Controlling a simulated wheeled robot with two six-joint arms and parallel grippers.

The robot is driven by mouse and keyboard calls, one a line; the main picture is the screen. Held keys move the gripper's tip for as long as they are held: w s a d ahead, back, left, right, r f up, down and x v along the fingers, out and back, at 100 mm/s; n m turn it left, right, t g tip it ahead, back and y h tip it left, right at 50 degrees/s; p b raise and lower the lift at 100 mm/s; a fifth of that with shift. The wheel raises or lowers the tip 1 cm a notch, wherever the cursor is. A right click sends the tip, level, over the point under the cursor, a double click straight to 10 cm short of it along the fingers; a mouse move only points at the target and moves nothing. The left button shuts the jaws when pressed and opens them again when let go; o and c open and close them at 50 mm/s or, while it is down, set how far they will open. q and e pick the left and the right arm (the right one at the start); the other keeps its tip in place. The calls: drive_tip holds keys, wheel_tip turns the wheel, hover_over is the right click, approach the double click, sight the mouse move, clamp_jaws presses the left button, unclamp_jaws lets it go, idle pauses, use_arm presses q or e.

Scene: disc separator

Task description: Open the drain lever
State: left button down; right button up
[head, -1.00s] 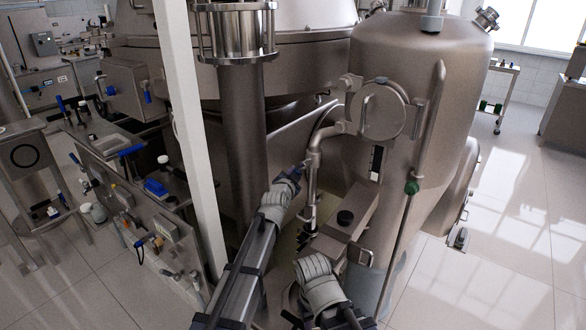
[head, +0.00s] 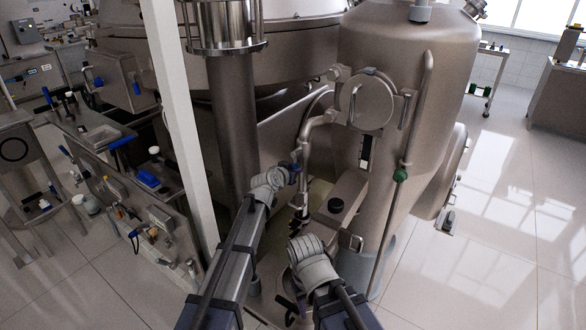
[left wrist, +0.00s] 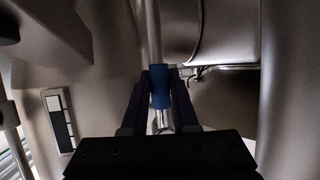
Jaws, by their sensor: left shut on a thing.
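The drain lever shows in the left wrist view as a blue handle (left wrist: 160,87) with a bare metal end, in front of a vertical steel pipe (left wrist: 149,28). My left gripper (left wrist: 161,104) is shut on this blue handle, with one dark finger on each side of it. In the head view my left gripper (head: 296,170) is beside the thin vertical pipe (head: 305,152) in front of the tank; the handle is too small to make out there. My right arm's wrist (head: 313,266) is low in front of the tank, and its fingers cannot be made out clearly.
The large steel tank (head: 385,130) stands close on the right, with a thick column (head: 234,130) and white post (head: 175,110) on the left. Open tiled floor (head: 500,230) lies to the right.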

use_arm(q)
drive_tip(key=shift+s+d, duration=0.1)
idle(0.4)
drive_tip(key=c, duration=0.7)
unclamp_jaws()
drive_tip(key=p+v, duration=0.3)
drive_tip(key=v, duration=0.4)
drive_tip(key=shift+s+r, duration=0.2)
drive_tip(key=shift+s, duration=0.05)
